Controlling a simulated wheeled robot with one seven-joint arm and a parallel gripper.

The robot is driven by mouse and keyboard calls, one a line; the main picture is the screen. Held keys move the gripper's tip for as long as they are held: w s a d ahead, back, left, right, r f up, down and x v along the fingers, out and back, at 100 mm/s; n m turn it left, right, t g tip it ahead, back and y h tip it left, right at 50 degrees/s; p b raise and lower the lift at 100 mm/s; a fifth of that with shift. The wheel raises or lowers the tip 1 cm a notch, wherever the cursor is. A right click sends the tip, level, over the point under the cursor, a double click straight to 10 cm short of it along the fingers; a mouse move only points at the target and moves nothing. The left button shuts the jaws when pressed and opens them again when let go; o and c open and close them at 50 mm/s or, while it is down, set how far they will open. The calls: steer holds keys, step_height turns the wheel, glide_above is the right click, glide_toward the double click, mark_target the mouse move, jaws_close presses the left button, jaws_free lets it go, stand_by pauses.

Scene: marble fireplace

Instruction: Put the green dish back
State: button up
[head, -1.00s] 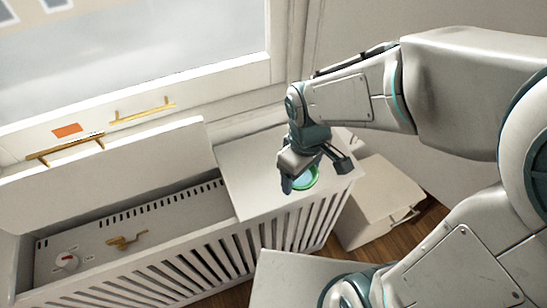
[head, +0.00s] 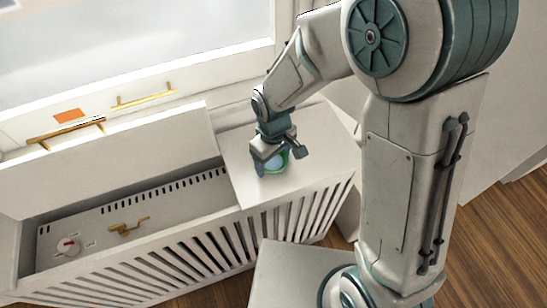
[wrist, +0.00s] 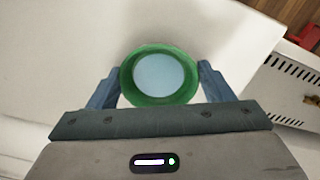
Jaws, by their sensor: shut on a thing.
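The green dish (head: 276,164) is round, with a green wall and a pale blue inside. My gripper (head: 280,157) is shut on it, over the flat white panel (head: 240,160) on the right part of the slatted cabinet top. In the wrist view the dish (wrist: 165,100) sits upright between the two blue fingers of my gripper (wrist: 158,84), opening toward the camera. I cannot tell whether the dish touches the panel.
Left of the panel the slatted cabinet (head: 270,215) is open, showing a red-marked dial (head: 69,245) and a brass handle (head: 128,227). A raised white lid (head: 110,165) stands behind the opening. The window wall closes the back. Wooden floor (head: 490,230) shows at right.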

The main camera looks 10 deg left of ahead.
mark_target(274, 164)
steer(key=shift+f, duration=0.2)
steer(key=o, duration=1.2)
step_height(274, 164, up, 12)
steer(key=p, duration=0.2)
steer(key=s+d+r+m, duration=0.2)
steer(key=d+m, duration=0.1)
steer(key=d, duration=0.4)
steer(key=s+d+r+m+t, duration=0.1)
steer(key=s+d+r+m, duration=0.1)
steer(key=d+m, duration=0.2)
steer(key=s+d+r+m+t, duration=0.1)
steer(key=s+d+r+m, duration=0.1)
steer(key=d, duration=0.9)
steer(key=shift+s+d+r+m+b, duration=0.1)
steer(key=shift+s+r+m+b, duration=0.15)
steer(key=shift+s+m, duration=0.45)
steer(key=shift+w, duration=0.2)
